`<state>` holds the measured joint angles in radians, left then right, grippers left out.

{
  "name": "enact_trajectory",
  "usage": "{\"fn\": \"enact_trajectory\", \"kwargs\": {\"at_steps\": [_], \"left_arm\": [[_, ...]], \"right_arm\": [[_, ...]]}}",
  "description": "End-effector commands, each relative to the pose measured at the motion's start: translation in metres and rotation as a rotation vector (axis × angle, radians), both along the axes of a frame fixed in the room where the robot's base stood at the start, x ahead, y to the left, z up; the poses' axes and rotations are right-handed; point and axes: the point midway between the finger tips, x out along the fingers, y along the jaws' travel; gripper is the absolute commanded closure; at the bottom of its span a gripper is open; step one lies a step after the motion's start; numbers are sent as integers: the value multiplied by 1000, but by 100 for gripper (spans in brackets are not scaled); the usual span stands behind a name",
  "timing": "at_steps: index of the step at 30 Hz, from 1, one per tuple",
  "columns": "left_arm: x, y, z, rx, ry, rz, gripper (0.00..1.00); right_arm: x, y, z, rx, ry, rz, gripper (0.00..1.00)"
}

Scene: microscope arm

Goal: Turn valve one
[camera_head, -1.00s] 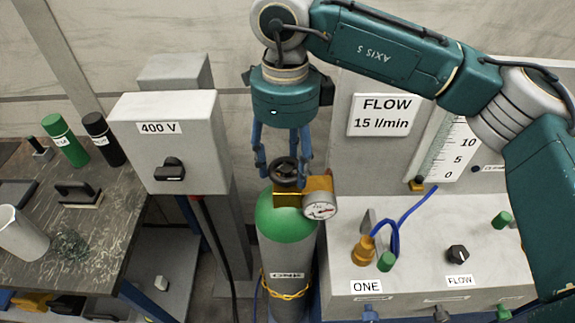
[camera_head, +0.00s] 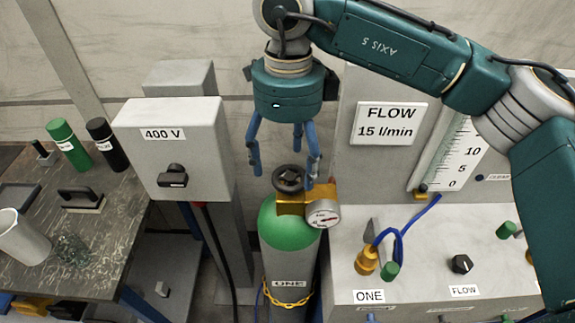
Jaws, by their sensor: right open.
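The valve handwheel (camera_head: 288,178) is dark and sits on top of a brass fitting (camera_head: 291,204) on the gas cylinder (camera_head: 289,258). The cylinder is grey with a green shoulder and a label reading ONE. A round pressure gauge (camera_head: 324,215) is on the right of the fitting. My right gripper (camera_head: 284,168) points down above the handwheel with its blue fingers spread open. The fingertips are around the wheel's level in the picture, and nothing is held. Whether they touch the wheel cannot be told. My left gripper is not in view.
A grey 400 V box (camera_head: 173,147) with a black knob stands close on the left. The flow panel (camera_head: 435,240) with a blue hose (camera_head: 409,229) is on the right. A yellow chain (camera_head: 287,300) goes around the cylinder. A dark bench (camera_head: 112,245) with several items is at far left.

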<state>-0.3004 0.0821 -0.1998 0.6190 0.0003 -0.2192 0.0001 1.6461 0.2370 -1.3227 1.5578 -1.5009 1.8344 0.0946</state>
Motion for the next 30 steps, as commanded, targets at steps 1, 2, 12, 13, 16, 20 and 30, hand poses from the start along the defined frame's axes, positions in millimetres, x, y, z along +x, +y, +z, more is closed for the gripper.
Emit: {"fn": "enact_trajectory", "kwargs": {"at_steps": [1, 2, 12, 13, 16, 20, 30], "left_arm": [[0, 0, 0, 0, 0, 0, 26], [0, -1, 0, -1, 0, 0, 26], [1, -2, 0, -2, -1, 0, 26], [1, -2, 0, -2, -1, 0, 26], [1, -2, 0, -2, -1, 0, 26], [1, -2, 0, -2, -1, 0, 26], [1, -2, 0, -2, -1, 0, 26]], "right_arm": [[1, 1, 12, 2, -3, 0, 26], [1, 1, 19, 2, -5, 0, 26], [1, 3, 84, 2, -3, 0, 26], [1, 2, 87, 2, -3, 0, 26], [1, 3, 95, 0, -2, 1, 26], [1, 3, 99, 2, -2, 1, 26], [1, 2, 99, 1, -1, 1, 26]]}}
